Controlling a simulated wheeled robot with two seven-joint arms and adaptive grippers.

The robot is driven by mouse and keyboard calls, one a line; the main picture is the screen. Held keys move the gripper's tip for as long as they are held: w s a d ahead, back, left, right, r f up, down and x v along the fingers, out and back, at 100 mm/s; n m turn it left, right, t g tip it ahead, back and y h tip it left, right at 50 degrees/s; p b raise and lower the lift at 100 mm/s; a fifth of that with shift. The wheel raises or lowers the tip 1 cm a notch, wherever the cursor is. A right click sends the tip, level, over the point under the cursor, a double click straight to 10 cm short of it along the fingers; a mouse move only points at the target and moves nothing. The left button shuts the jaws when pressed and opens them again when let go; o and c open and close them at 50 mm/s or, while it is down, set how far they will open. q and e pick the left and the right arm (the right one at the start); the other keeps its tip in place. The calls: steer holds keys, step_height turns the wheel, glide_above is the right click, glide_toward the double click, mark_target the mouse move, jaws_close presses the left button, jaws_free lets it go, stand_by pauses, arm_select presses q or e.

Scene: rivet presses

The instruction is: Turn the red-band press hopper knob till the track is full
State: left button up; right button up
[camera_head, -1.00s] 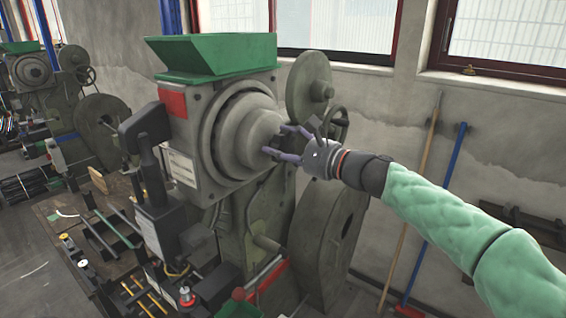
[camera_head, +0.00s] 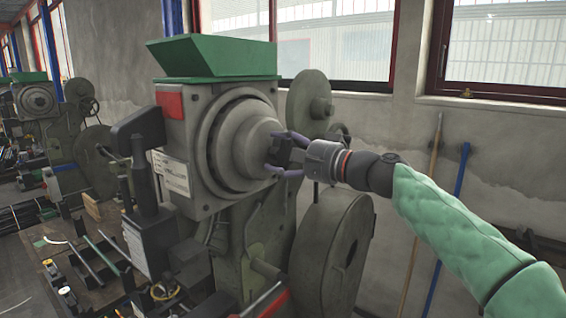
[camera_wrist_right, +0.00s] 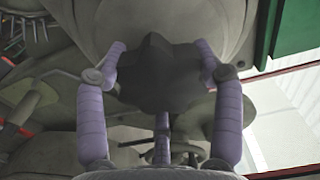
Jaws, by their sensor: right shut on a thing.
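The red-band press (camera_head: 232,140) is a grey-green machine with a red patch (camera_head: 170,104) on its upper left and a green hopper (camera_head: 215,62) on top. Its dark, lobed hopper knob (camera_head: 283,151) sits at the centre of the round stepped housing facing right. My right gripper (camera_head: 286,154) is shut on the knob, one finger above and one below it. In the right wrist view the knob (camera_wrist_right: 160,75) sits between the purple fingers. I cannot make out the track or how full it is. My left gripper is not in view.
A second similar press (camera_head: 45,115) stands at the far left. A cluttered workbench (camera_head: 100,296) is at lower left. A large flywheel (camera_head: 338,255) is below my right wrist. A broom with a blue handle (camera_head: 456,200) leans on the wall at right.

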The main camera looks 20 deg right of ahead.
steer(key=shift+f+n, duration=0.1)
steer(key=shift+n, duration=0.3)
steer(key=o, duration=1.2)
steer(key=shift+c, duration=0.2)
steer(key=v, duration=1.2)
